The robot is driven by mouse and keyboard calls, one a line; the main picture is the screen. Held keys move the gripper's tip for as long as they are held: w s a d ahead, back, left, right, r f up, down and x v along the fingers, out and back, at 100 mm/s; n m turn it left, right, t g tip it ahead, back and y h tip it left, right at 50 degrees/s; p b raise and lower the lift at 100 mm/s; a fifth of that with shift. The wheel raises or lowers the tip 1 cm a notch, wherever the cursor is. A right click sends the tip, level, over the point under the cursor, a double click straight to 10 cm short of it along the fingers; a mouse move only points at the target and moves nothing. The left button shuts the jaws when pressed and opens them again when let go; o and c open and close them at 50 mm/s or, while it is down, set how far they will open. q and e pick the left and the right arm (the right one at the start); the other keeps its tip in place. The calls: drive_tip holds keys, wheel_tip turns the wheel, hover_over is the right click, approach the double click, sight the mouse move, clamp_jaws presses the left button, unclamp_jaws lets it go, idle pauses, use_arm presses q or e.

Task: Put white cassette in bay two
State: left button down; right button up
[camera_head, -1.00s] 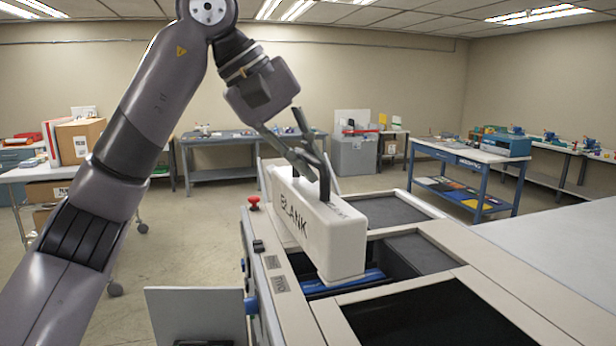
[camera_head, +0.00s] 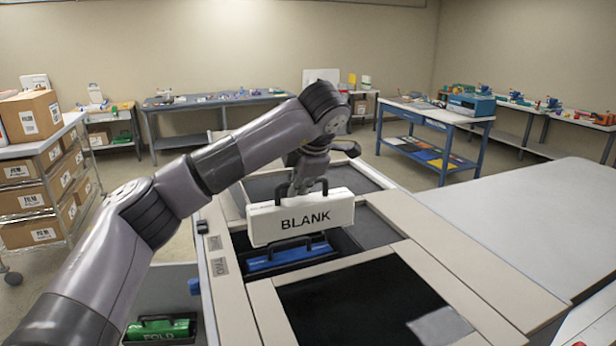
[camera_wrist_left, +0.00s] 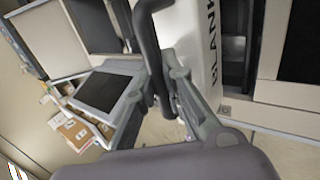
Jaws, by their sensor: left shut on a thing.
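The white cassette (camera_head: 301,219), marked BLANK, hangs level by its black handle from my left gripper (camera_head: 298,190). It is above an open bay of the machine, and a blue cassette (camera_head: 290,255) with a black handle lies in that bay, lower and nearer. A label reading TWO (camera_head: 220,267) is on the rail left of the blue cassette. In the left wrist view, my left gripper (camera_wrist_left: 172,98) is shut on the dark handle, with the white cassette (camera_wrist_left: 203,45) beside it. The cassette's underside is hidden. My right gripper is not in view.
A green cassette (camera_head: 160,328) lies in a tray at the lower left. A dark panel (camera_head: 360,305) lies in front of the bay. A wide grey table (camera_head: 510,205) extends right. A cart with boxes (camera_head: 40,170) stands at the left.

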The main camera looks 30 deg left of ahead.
sight(297, 223)
use_arm(q)
drive_tip(key=shift+s+a+f+b, duration=0.1)
drive_tip(key=shift+s+f+b, duration=0.05)
drive_tip(key=shift+f+b, duration=0.25)
drive_tip(key=shift+s+a+f+b, duration=0.1)
drive_tip(key=shift+f+b, duration=0.15)
drive_tip(key=shift+f, duration=0.2)
drive_tip(key=shift+w+f+b, duration=0.1)
drive_tip(key=shift+f+b, duration=0.3)
drive_tip(key=shift+f, duration=0.15)
drive_tip(key=shift+d+f+b, duration=0.1)
drive_tip(key=shift+f+b, duration=1.65)
drive_tip(key=shift+f, duration=0.5)
drive_tip(key=shift+f+b, duration=0.85)
drive_tip(key=shift+f, duration=0.3)
wheel_tip(297, 223, down, 11)
drive_tip(key=b, duration=0.7)
drive_tip(key=shift+r, duration=0.2)
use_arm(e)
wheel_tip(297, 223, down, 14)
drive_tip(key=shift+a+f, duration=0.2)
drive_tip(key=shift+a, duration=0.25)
use_arm(q)
drive_tip(key=shift+f, duration=0.15)
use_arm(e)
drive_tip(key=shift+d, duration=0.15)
